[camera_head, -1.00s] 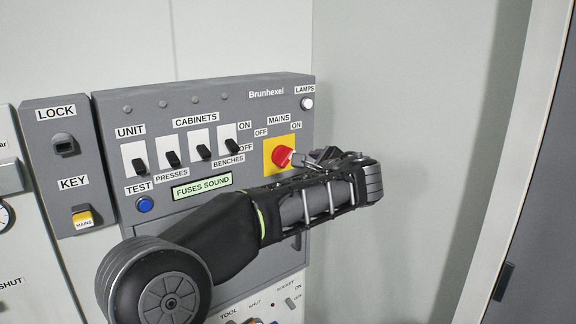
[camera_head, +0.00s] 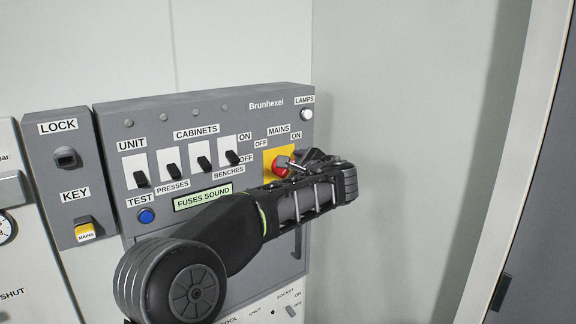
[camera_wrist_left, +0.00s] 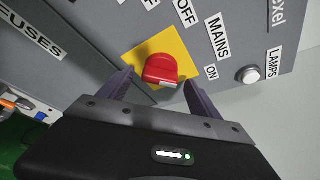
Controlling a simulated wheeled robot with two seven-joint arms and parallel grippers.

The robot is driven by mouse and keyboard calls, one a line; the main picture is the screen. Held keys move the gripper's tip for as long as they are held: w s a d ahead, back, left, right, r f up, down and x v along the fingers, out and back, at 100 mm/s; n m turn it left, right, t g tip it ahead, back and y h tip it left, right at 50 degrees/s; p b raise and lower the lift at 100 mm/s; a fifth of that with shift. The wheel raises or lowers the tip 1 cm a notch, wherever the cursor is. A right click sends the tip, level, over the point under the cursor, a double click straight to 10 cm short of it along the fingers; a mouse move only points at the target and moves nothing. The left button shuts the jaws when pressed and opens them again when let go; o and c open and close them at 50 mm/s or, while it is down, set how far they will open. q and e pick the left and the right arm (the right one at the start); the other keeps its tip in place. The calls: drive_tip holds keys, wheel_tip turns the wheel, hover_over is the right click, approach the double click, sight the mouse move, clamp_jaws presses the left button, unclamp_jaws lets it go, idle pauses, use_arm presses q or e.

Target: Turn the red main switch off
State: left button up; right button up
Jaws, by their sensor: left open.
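The red main switch (camera_head: 279,168) is a rotary knob on a yellow plate (camera_head: 270,156), below the MAINS label and between the OFF and ON labels. The wrist view shows the red knob (camera_wrist_left: 160,69) whole, with a pale mark on its lower edge. My left gripper (camera_head: 288,164) is at the switch, partly covering it in the head view. In the wrist view my left gripper (camera_wrist_left: 158,82) is open, one finger on each side of the knob's near part. I cannot tell whether the fingers touch it. My right gripper is not in view.
The grey panel holds several black toggles (camera_head: 203,163), a blue TEST button (camera_head: 147,216), a FUSES SOUND display (camera_head: 203,197) and a white LAMPS button (camera_head: 307,115). A lock and key box (camera_head: 65,180) stands at the left. Open room lies right of the panel before a plain wall.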

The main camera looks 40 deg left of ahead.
use_arm(q)
drive_tip(key=shift+x, duration=0.8)
